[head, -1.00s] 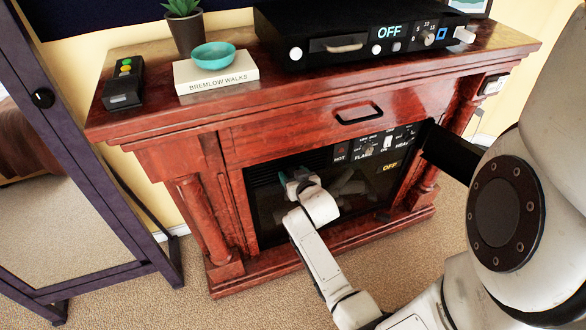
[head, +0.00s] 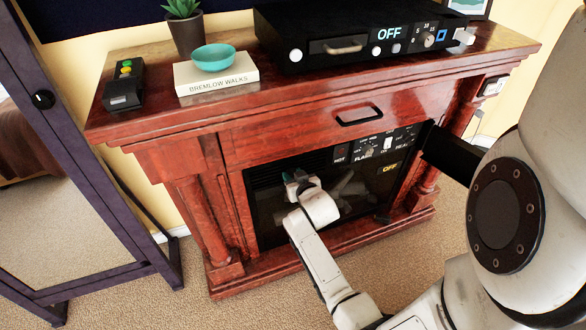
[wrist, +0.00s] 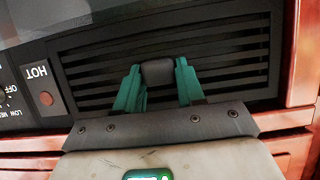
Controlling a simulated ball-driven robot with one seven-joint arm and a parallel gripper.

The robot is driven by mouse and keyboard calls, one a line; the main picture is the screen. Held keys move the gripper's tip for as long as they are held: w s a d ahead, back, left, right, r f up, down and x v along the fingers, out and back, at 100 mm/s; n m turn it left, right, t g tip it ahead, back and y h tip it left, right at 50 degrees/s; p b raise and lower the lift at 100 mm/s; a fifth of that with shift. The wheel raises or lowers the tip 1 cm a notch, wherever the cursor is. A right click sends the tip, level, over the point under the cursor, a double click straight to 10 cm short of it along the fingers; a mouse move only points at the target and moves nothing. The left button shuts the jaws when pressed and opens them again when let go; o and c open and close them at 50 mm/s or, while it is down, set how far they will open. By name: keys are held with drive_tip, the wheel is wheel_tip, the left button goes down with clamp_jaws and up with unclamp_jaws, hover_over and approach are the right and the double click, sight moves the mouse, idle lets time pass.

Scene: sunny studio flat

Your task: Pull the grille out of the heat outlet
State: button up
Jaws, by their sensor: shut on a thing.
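The heat outlet's black slatted grille (wrist: 225,57) fills the upper part of the wrist view, set in the fireplace front. A dark rounded knob (wrist: 157,72) sticks out at the grille's middle. My gripper (wrist: 158,80) has its two teal fingers on either side of this knob, shut on it. In the head view the grille (head: 264,176) shows as a dark strip at the top left of the fireplace's black panel. My gripper (head: 296,186) is in front of it there, and my wrist hides part of the grille and the knob.
The red wooden fireplace (head: 235,150) surrounds the panel. A standing mirror (head: 75,200) is at left.

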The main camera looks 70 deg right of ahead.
drive_tip(key=shift+r, duration=0.1)
drive_tip(key=s+a+p, duration=0.3)
drive_tip(key=s+a, duration=0.1)
drive_tip(key=shift+a+p, duration=0.35)
idle(0.7)
